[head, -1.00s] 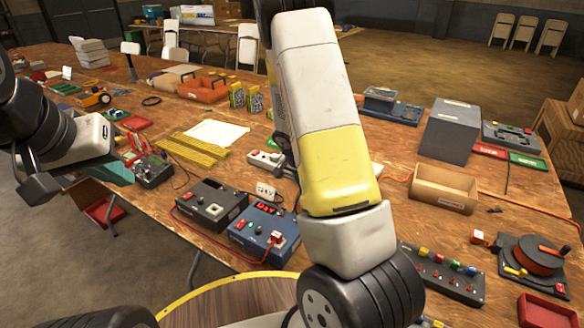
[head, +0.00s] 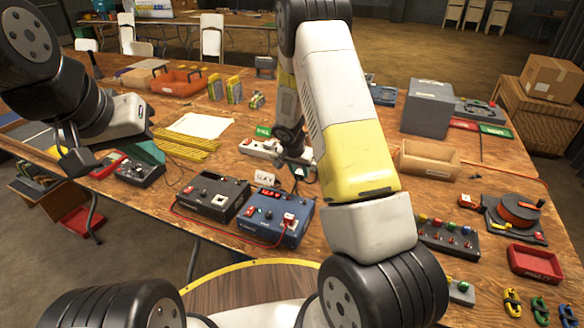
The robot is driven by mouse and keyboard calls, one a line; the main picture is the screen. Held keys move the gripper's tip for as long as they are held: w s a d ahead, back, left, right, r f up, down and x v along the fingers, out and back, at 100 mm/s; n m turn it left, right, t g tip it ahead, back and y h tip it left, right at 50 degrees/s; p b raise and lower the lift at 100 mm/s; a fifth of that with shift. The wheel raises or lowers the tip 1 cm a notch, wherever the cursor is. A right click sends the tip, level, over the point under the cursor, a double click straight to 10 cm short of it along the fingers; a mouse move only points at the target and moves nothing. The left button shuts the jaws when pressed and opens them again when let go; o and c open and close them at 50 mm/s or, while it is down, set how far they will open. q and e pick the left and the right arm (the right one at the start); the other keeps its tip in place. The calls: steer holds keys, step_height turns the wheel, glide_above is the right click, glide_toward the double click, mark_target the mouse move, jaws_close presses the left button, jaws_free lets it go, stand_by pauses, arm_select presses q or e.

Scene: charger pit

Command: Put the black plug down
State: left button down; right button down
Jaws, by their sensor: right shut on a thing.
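My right gripper (head: 295,164) is low over the middle of the table, partly behind my own forearm. It is shut on a small dark thing, which looks like the black plug; the plug's outline is hard to make out and I cannot tell whether it touches the table. A white power strip (head: 259,147) lies just left of this gripper. A white socket piece (head: 266,176) lies in front of the strip. My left gripper (head: 78,161) hangs at the left, above the table's near edge; its finger opening does not show clearly.
A black box (head: 213,196) and a blue box with a red display (head: 270,214) stand near the front edge. A cardboard tray (head: 429,160) and a grey box (head: 427,107) stand to the right. Yellow strips (head: 186,145) lie left of the power strip.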

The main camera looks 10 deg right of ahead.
mark_target(299, 177)
steer(key=shift+f, duration=2.15)
steer(key=c, duration=1)
jaws_free()
steer(key=shift+f, duration=0.15)
steer(key=s+r+n+y, duration=0.1)
steer(key=s+r, duration=0.4)
steer(key=r, duration=0.5)
steer(key=s+a+r+n+t, duration=0.1)
steer(key=s+r, duration=0.5)
steer(key=r, duration=0.4)
steer(key=s+r+y, duration=0.1)
steer(key=s+r, duration=0.4)
steer(key=r, duration=0.5)
steer(key=shift+s+a+r+n+t+y, duration=0.4)
steer(key=shift+s+r+n, duration=0.8)
steer(key=shift+s, duration=1.6)
steer(key=shift+s+a+r+n+t+y, duration=0.15)
steer(key=shift+s+a+r+n+y, duration=0.45)
steer(key=shift+s+r, duration=1.6)
steer(key=shift+s+a+r+n+t+y, duration=0.3)
steer(key=shift+s+a+r+n, duration=0.5)
steer(key=shift+s, duration=2.55)
